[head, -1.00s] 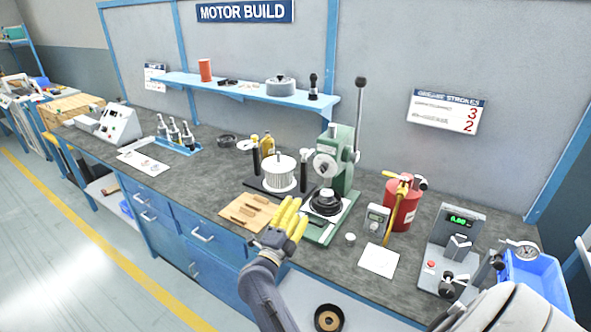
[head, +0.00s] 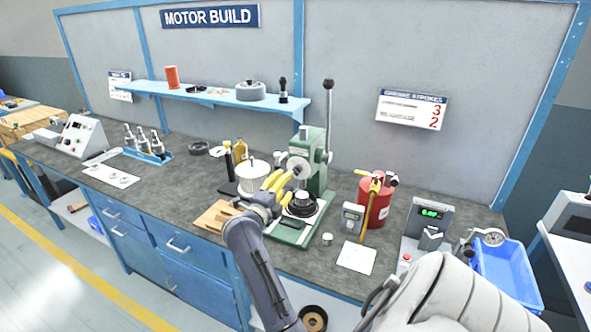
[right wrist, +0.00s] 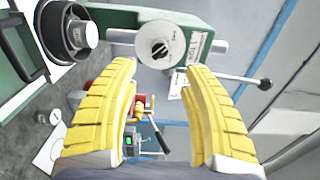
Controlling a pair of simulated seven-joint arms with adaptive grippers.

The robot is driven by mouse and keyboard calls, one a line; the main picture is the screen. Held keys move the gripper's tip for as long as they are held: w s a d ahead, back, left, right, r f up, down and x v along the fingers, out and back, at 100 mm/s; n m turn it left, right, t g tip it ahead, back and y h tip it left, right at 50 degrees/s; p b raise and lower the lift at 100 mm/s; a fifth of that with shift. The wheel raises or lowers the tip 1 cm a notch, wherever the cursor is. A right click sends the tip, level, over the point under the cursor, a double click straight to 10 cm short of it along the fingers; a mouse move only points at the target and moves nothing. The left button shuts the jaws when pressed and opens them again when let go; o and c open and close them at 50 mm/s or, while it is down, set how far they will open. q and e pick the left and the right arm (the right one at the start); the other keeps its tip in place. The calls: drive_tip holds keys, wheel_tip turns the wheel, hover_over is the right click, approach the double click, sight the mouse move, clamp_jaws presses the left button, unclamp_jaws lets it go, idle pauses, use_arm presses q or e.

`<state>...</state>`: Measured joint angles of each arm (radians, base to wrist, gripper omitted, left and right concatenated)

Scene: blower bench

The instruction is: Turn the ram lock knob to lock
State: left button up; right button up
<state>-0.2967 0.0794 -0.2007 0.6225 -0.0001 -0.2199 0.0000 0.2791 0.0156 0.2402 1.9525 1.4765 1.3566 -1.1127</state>
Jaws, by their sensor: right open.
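The green press (head: 318,160) stands on the bench, with a long lever (head: 329,120) at its right side. The ram lock knob (right wrist: 158,48) is a round pale disc with a dark centre mark and small lettering beside it on the press head. It also shows in the head view (head: 299,167). My right gripper (head: 279,180) is open and empty, just in front of the press. In the right wrist view its yellow fingers (right wrist: 158,75) are spread, with the knob beyond and between their tips, apart from them. My left gripper is out of view.
A black round part (head: 302,203) sits on the press base. A shelf (head: 215,95) hangs behind.

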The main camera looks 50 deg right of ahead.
sight(295, 173)
drive_tip(key=x, duration=0.9)
drive_tip(key=shift+w, duration=0.1)
clamp_jaws()
idle(0.4)
